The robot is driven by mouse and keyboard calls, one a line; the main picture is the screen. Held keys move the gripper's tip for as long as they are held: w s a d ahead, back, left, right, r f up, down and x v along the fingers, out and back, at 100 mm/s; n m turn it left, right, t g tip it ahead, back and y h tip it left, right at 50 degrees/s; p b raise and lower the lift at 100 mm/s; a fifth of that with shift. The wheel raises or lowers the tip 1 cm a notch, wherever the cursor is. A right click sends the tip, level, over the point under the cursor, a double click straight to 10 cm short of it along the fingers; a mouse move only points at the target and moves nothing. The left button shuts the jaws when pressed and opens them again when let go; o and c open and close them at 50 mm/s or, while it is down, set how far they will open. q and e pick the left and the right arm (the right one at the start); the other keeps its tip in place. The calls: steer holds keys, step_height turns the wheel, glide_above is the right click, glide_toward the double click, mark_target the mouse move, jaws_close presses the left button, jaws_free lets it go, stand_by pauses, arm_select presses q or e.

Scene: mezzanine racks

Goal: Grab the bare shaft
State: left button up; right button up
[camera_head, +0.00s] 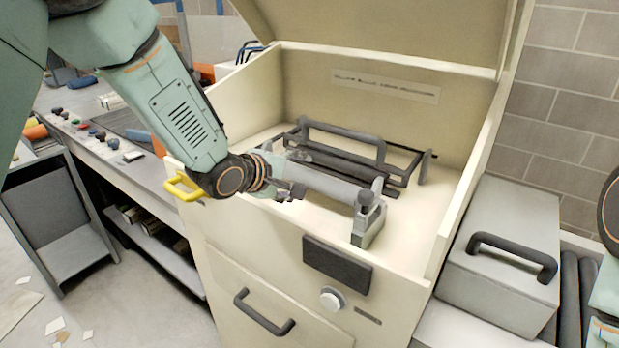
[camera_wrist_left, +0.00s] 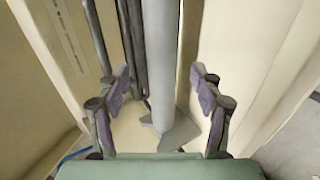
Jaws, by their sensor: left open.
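The bare shaft (camera_head: 332,184) is a plain grey cylinder lying in the open cream cabinet, its right end at a grey support block (camera_head: 370,219). My left gripper (camera_head: 297,174) is at the shaft's left part, which it partly hides in the head view. In the left wrist view the shaft (camera_wrist_left: 160,55) runs between the two fingers of my left gripper (camera_wrist_left: 161,76). The fingers stand open, with a gap on each side of the shaft. My right gripper is not in view.
A dark frame with a raised handle (camera_head: 345,132) and dark bars lies behind the shaft. The cream cabinet (camera_head: 225,218) has high walls and a raised lid. A grey case (camera_head: 505,250) stands to the right. A workbench (camera_head: 100,150) with small parts is at left.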

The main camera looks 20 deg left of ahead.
mark_target(303, 177)
arm_select(q)
steer(key=w+f, duration=0.2)
steer(key=w, duration=0.1)
steer(key=shift+w+f, duration=0.1)
steer(key=shift+f, duration=0.15)
steer(key=shift+d+r, duration=0.2)
steer(key=shift+d, duration=0.5)
steer(key=shift+w+a+f, duration=0.25)
steer(key=shift+w+a, duration=0.05)
steer(key=shift+a, duration=0.1)
steer(key=shift+c, duration=0.4)
steer(key=shift+w+a+f, duration=0.1)
steer(key=shift+c, duration=1.6)
steer(key=shift+s+d+r, duration=0.3)
steer(key=shift+s+d, duration=0.05)
steer(key=shift+d, duration=0.05)
steer(key=c, duration=0.4)
steer(key=shift+w+a+f, duration=0.2)
steer(key=shift+a, duration=0.1)
steer(key=c, duration=0.5)
jaws_close()
steer(key=shift+d+r, duration=0.15)
